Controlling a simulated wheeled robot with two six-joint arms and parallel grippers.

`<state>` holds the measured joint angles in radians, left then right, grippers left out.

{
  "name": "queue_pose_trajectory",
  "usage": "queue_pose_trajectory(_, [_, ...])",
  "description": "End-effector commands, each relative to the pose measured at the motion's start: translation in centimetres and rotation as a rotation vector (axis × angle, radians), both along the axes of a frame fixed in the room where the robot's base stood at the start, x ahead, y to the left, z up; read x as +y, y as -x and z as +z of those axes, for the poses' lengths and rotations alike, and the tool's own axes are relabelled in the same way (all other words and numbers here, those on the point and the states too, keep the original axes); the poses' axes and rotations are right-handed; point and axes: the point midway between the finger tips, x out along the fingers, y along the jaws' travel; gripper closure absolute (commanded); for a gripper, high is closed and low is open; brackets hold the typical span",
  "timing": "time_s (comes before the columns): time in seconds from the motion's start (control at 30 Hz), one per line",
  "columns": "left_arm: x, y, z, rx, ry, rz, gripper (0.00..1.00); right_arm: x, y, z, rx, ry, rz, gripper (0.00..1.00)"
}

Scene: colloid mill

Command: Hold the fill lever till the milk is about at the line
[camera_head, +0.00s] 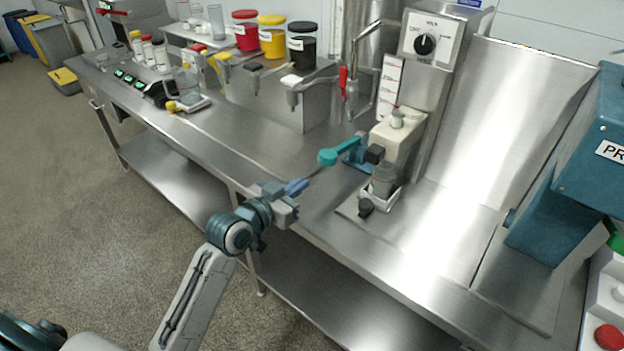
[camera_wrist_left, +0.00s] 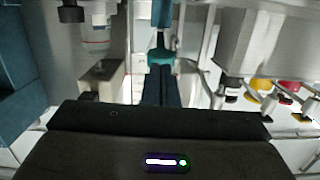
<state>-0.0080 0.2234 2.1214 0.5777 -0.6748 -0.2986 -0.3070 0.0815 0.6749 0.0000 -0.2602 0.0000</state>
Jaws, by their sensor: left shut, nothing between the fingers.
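A teal lever (camera_head: 329,156) sticks out to the left from a blue valve on the cream mill body (camera_head: 403,137). It also shows in the left wrist view (camera_wrist_left: 160,57), just beyond the fingertips. My left gripper (camera_head: 300,186) is shut and empty, a little to the lower left of the lever's end and apart from it in the head view. In the left wrist view its dark fingers (camera_wrist_left: 160,84) are together and point at the lever. A white scale with red marks (camera_head: 389,88) stands behind the mill. I cannot make out a milk level. My right gripper is not in view.
A clear cup (camera_head: 383,181) stands in a holder at the mill's front. A red-handled tap (camera_head: 343,78) hangs at the tank behind the lever. Red, yellow and black tubs (camera_head: 271,37) stand further left. The steel bench (camera_head: 245,137) is clear left of the lever.

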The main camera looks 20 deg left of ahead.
Motion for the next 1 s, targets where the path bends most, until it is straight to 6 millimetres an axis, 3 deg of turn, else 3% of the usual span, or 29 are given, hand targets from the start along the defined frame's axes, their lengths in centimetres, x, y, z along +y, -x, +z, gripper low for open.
queue_pose_trajectory(0.1, [0.6, 1.6, -0.2, 0.0, -0.004, 0.0, 1.0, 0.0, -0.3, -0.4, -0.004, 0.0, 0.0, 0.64])
queue_pose_trajectory(0.27, [0.9, 2.5, 0.0, -0.003, -0.001, 0.0, 1.0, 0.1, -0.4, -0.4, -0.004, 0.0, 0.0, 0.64])
queue_pose_trajectory(1.0, [0.9, 2.6, 0.1, -0.004, 0.001, 0.0, 1.0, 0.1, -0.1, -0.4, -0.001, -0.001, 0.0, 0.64])
